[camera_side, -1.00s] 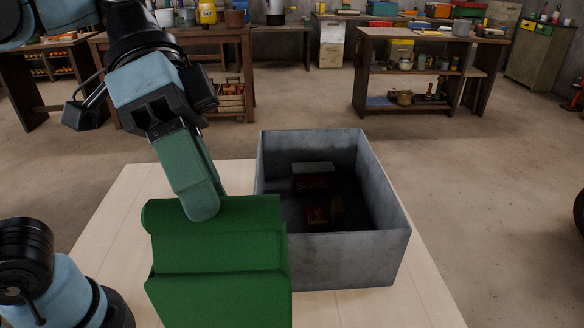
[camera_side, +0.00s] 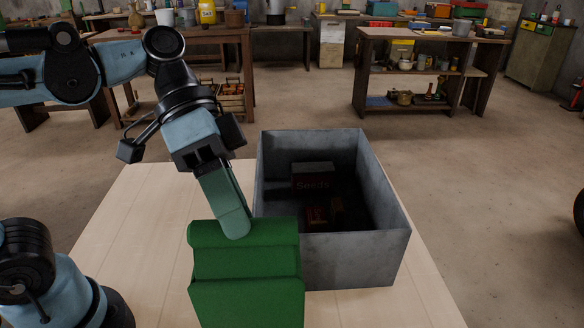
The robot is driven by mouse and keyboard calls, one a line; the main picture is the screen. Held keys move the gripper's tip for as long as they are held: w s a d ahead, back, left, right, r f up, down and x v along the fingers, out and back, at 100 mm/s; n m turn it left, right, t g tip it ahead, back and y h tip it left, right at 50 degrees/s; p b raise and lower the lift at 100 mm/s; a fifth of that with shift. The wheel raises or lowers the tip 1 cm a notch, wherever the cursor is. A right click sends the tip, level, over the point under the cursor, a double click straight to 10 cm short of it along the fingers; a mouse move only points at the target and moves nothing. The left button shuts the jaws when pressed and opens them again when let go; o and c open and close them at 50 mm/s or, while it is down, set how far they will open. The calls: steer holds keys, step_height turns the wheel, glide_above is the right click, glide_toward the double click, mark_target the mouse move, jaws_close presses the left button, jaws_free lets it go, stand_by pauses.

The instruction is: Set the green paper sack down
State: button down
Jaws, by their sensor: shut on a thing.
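The green paper sack (camera_side: 246,275) is in the lower middle of the side view, in front of the metal bin's left side, with its bottom cut off by the frame edge. My gripper (camera_side: 236,228) is shut on the sack's top edge from above. Only one finger shows clearly; the other is hidden. I cannot tell whether the sack's bottom touches the table.
An open grey metal bin (camera_side: 352,262) stands on the pale wooden table (camera_side: 140,215), holding a dark box marked "Seeds" (camera_side: 313,178) and small red and yellow items. The table left of the sack is clear.

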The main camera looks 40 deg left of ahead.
steer(key=shift+f, duration=0.1)
stand_by(0.3)
steer(key=c, duration=0.8)
jaws_free()
steer(key=shift+f, duration=0.1)
steer(key=v, duration=1.2)
steer(key=w+a+f+n+t+y, duration=0.2)
steer(key=a+f+t, duration=0.1)
steer(key=f, duration=0.3)
steer(key=w+a+f+n+t+y, duration=0.2)
steer(key=a+f+n+y, duration=0.1)
steer(key=f, duration=0.2)
steer(key=w+a+f+n+t+y, duration=0.2)
steer(key=a+f+t+y, duration=0.1)
steer(key=f, duration=0.3)
steer(key=shift+w+a+f+n+t, duration=0.15)
steer(key=shift+w+f+n+t, duration=0.15)
steer(key=shift+w, duration=0.1)
